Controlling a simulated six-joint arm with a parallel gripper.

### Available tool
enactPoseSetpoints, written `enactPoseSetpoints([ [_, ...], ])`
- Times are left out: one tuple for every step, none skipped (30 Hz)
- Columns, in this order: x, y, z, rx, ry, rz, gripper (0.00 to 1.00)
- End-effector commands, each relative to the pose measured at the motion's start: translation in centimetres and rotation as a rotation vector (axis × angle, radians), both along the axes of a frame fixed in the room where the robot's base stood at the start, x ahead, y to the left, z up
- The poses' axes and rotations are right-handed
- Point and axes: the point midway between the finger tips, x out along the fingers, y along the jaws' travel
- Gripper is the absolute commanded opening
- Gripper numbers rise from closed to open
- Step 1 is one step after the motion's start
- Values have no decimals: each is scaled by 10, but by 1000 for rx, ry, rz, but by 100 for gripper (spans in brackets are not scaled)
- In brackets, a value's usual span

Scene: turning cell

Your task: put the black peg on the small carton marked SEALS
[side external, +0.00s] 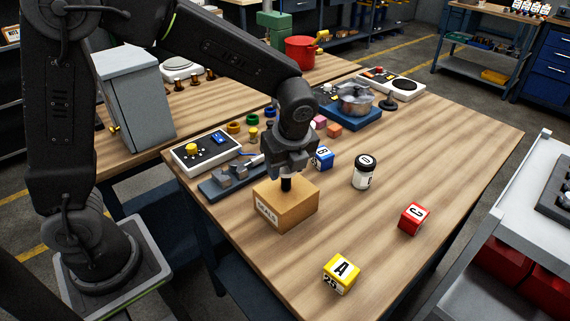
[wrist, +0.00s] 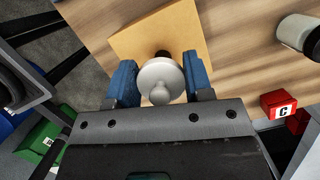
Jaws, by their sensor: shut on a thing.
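The small carton marked SEALS (side external: 290,212) stands on the wooden table, its label facing the near left. My gripper (side external: 286,172) is directly above it, pointing down. The black peg (side external: 286,185) is held between the fingers, upright, with its lower end at the carton's top. I cannot tell whether it touches. In the wrist view the blue fingers of my gripper (wrist: 161,82) are shut on either side of the peg's pale round top; a bit of black peg (wrist: 162,54) shows past it. The carton's tan top (wrist: 185,30) lies beneath.
A red block (side external: 414,218) and a yellow block (side external: 341,272) lie to the right and front. A grey fixture (side external: 230,180) and button box (side external: 205,150) are close on the left.

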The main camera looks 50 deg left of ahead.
Motion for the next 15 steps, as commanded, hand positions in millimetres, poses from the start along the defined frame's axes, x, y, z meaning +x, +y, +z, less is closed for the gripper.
enactPoseSetpoints([
  [0, 0, -1, 0, -1, 0, 17],
  [0, 0, -2, 0, 0, 0, 17],
  [0, 0, -3, 0, 0, 0, 17],
  [0, 0, -3, 0, 0, 0, 49],
  [0, 0, -3, 0, 0, 0, 52],
  [0, 0, -3, 0, 0, 0, 55],
  [0, 0, -3, 0, 0, 0, 58],
  [0, 0, -3, 0, 0, 0, 61],
  [0, 0, -3, 0, 0, 0, 65],
  [0, 0, -3, 0, 0, 0, 68],
  [0, 0, -3, 0, 0, 0, 71],
  [0, 0, -3, 0, 0, 0, 72],
  [0, 0, -3, 0, 0, 0, 72],
  [0, 0, -3, 0, 0, 0, 72],
  [0, 0, -3, 0, 0, 0, 72],
])
